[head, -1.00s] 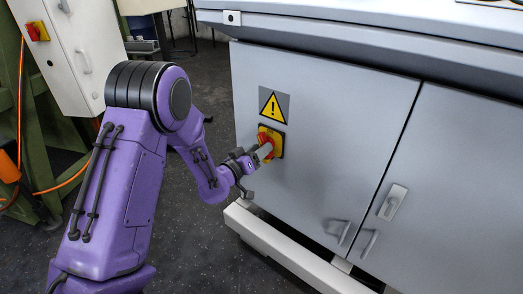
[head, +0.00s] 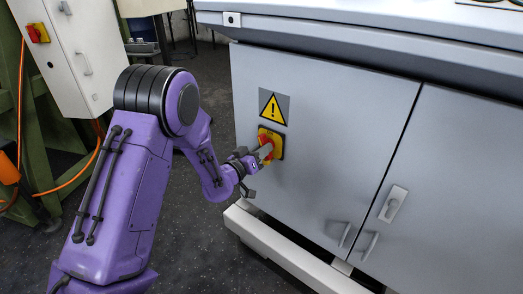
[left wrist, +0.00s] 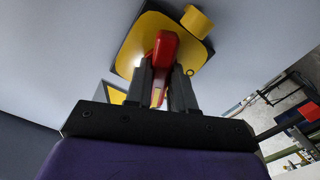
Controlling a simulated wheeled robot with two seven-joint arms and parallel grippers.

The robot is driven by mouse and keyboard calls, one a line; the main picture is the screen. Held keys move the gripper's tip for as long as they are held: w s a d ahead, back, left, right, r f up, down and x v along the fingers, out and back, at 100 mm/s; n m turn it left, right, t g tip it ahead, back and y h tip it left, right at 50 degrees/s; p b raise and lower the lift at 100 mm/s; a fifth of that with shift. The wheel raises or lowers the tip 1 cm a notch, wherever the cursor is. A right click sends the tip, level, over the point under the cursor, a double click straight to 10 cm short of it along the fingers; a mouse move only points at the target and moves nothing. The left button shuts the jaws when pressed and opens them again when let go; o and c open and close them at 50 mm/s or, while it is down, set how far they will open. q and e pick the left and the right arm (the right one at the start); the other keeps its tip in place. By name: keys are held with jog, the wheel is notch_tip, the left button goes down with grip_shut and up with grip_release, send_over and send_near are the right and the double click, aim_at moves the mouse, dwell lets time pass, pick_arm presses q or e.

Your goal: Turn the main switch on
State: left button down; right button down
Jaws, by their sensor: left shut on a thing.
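The main switch (head: 271,142) is a red handle on a yellow plate, mounted on the grey cabinet door below a yellow warning sign (head: 273,106). My left gripper (head: 262,153) is at the switch, with its fingers on the red handle. In the left wrist view the red handle (left wrist: 165,47) stands between the two dark fingers of the gripper (left wrist: 163,80), which is shut on it. The yellow plate (left wrist: 142,30) lies behind the handle. The fingers hide part of the handle. My right gripper is not in view.
The grey cabinet (head: 325,130) has door handles (head: 392,204) to the right of the switch. A pale rail (head: 270,240) runs along its foot. A white box (head: 75,55) with another red-and-yellow switch (head: 38,33) stands at the far left.

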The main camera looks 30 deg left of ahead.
pick_arm(q)
jog(key=shift+m, duration=2.2)
jog(key=c, duration=1)
grip_release()
jog(key=shift+o, duration=0.2)
jog(key=s+a, duration=0.1)
jog(key=s, duration=0.9)
jog(key=shift+s+m, duration=0.3)
